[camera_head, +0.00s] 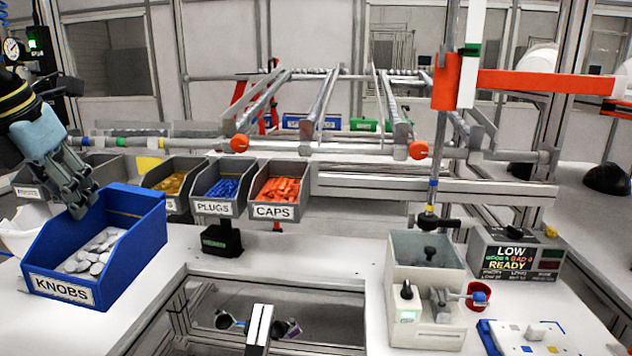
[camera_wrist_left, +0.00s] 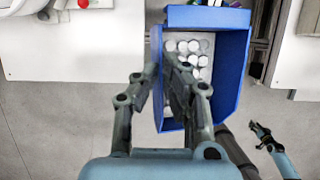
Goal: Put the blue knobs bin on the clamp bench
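The blue knobs bin (camera_head: 140,262), labelled KNOBS and holding pale round knobs, is at the left over the white worktop. My left gripper (camera_head: 80,198) is at its back-left wall. In the left wrist view, the gripper's fingers (camera_wrist_left: 164,72) straddle the wall of the bin (camera_wrist_left: 232,75), one inside and one outside, closed against it. Whether the bin's base touches the worktop is unclear. The white bench (camera_head: 345,255) at the right carries a beige clamp fixture (camera_head: 425,325). My right gripper (camera_wrist_left: 262,136) shows small at lower right in the wrist view; its opening is unclear.
Grey bins of yellow parts (camera_head: 172,184), blue plugs (camera_head: 228,188) and orange caps (camera_head: 277,190) hang behind. A display box (camera_head: 515,255) and a white-blue tray (camera_head: 525,338) stand at the right. An open gap lies in the middle front. Worktop left of the fixture is clear.

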